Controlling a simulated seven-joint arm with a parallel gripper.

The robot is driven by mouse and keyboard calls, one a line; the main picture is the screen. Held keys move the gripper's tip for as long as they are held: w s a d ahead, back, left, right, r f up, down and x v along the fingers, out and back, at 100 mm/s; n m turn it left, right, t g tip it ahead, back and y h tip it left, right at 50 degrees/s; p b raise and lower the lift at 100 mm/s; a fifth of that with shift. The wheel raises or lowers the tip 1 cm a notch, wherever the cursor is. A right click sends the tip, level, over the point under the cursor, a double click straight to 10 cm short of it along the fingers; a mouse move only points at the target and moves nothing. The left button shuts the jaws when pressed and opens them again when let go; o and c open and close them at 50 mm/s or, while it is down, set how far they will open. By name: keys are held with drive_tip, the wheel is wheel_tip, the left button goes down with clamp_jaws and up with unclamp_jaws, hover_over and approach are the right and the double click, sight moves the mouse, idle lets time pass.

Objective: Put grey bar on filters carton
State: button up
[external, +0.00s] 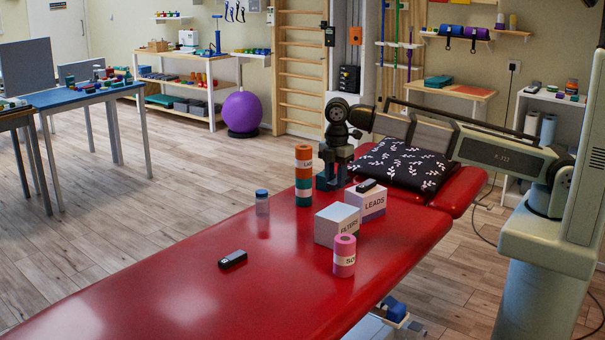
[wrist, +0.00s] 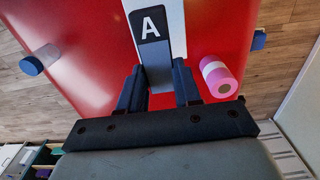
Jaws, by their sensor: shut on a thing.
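In the wrist view my gripper (wrist: 160,82) is shut on a grey bar (wrist: 158,65) with a black, A-marked end. In the external view my gripper (external: 335,182) is low over the red table, behind the cartons. The white FILTERS carton (external: 338,221) stands in front of the LEADS carton (external: 375,205). A dark bar (external: 367,185) shows at the LEADS carton's top; I cannot tell whether it is the held one. Another dark bar (external: 233,259) lies on the table, apart from the cartons. A white strip (wrist: 179,15) shows beyond the held bar.
A pink roll (external: 344,262) stands close in front of the FILTERS carton. An orange and green roll (external: 303,165) stands left of my gripper, and a blue-lidded jar (external: 262,204) further left. A patterned pillow (external: 404,166) lies behind. The table's front left is mostly clear.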

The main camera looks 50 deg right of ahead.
sight(334, 214)
drive_tip(key=shift+f, duration=4.15)
drive_tip(key=shift+f, duration=0.1)
drive_tip(key=o, duration=1)
drive_tip(key=shift+o, duration=0.2)
wheel_tip(334, 214, up, 12)
drive_tip(key=shift+r, duration=0.15)
drive_tip(key=shift+o, duration=0.3)
